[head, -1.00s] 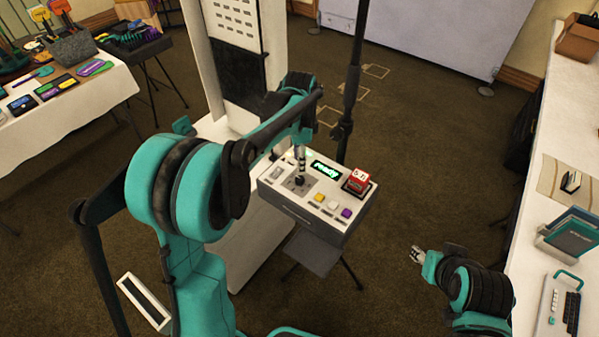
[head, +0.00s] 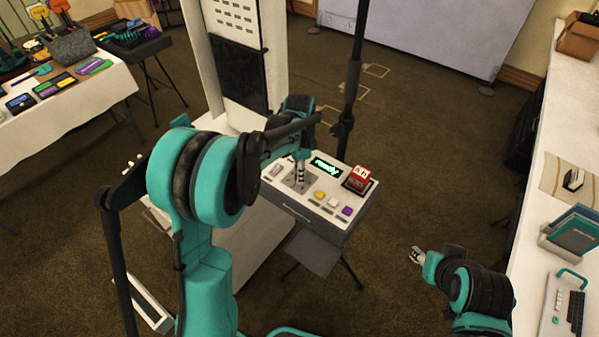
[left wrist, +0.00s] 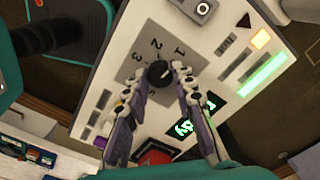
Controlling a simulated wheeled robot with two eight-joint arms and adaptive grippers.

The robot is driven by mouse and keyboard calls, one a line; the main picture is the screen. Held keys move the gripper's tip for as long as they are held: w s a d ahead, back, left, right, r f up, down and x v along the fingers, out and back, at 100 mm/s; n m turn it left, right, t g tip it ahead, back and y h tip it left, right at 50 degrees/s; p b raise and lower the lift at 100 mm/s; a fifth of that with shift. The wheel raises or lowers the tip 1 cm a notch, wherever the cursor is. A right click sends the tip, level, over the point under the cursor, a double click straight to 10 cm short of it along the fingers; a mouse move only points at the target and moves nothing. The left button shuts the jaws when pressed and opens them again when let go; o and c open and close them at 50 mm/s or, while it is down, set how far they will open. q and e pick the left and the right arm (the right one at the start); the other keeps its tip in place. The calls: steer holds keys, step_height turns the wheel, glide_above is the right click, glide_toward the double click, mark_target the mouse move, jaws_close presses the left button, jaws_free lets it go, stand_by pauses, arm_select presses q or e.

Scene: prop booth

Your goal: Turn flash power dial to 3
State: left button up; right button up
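The flash power dial is a black round knob (left wrist: 158,74) on a grey plate (left wrist: 144,48) marked 1, 2 and 3, seen in the left wrist view. A pale mark shows on the knob's right side; its exact setting is hard to read. My left gripper (left wrist: 160,80) is open, its two fingers at either side of the knob, with no clear contact. In the head view my left gripper (head: 299,174) points down over the control box (head: 325,222) and hides the knob. My right gripper (head: 416,256) hangs clear of the box; its finger gap is too small to judge.
The box carries a green "ready" display (head: 326,167), a red block (head: 360,175), and yellow (head: 320,195), white and purple buttons close to the dial. A dark pole (head: 350,90) stands behind it. A white side table (head: 565,130) runs along the right.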

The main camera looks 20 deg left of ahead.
arm_select(q)
jaws_close()
steer(key=n, duration=0.4)
steer(key=shift+n, duration=0.4)
steer(key=n, duration=1.4)
steer(key=shift+n, duration=0.4)
steer(key=o, duration=1)
jaws_free()
steer(key=shift+c, duration=0.2)
